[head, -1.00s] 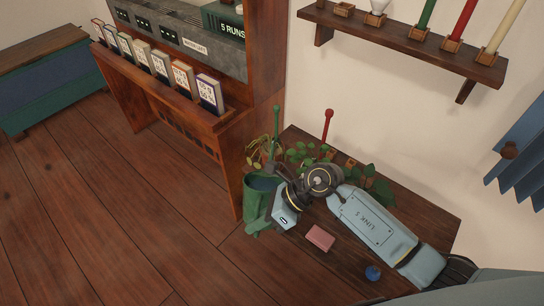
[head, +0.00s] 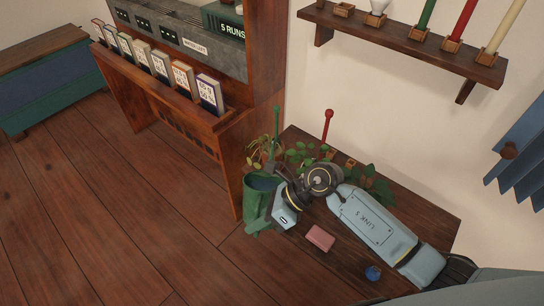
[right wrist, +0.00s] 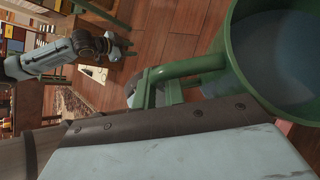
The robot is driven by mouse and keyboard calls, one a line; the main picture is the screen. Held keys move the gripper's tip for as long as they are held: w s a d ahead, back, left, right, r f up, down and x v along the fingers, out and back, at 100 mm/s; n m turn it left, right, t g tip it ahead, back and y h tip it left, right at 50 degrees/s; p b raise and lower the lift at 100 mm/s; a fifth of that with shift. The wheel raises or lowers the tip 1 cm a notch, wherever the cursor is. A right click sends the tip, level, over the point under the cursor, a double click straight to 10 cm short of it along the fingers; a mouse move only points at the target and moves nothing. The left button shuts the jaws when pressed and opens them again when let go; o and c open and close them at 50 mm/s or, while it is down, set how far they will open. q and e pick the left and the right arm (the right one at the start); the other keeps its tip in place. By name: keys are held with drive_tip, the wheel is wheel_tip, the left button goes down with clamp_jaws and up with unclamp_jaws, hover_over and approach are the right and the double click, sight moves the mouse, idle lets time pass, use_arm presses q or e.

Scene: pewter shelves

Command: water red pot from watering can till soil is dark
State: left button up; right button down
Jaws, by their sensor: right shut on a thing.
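The green watering can (head: 257,208) is at the left edge of the dark wooden table, with bluish water in its open top. In the right wrist view the can (right wrist: 237,60) fills the upper right. My right gripper (right wrist: 150,92) is shut on the can's green handle; in the head view the gripper (head: 280,207) is beside the can. Leafy plants (head: 300,153) stand behind my right arm, near a red rod (head: 328,124) and a green rod (head: 276,128). Their pots are mostly hidden, and I cannot make out the red pot or its soil. My left gripper (right wrist: 124,47) shows small in the wrist view.
A pink block (head: 320,237) and a blue ball (head: 373,272) lie on the table (head: 340,268) in front of my right arm. A wooden shelf unit (head: 232,145) rises behind and left of the can. A wall shelf (head: 400,42) with candles hangs above. Open floor lies left.

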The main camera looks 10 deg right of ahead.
drive_tip(key=shift+w+r+p, duration=0.15)
drive_tip(key=shift+r+p, duration=0.25)
drive_tip(key=shift+r, duration=0.35)
wheel_tip(320, 180, down, 14)
drive_tip(key=n+t+h+b, duration=0.1)
drive_tip(key=t+b, duration=0.3)
drive_tip(key=b, duration=0.6)
drive_tip(key=shift+d+n+h, duration=0.3)
drive_tip(key=shift+n, duration=0.3)
drive_tip(key=shift+w, duration=0.1)
drive_tip(key=shift+r, duration=0.15)
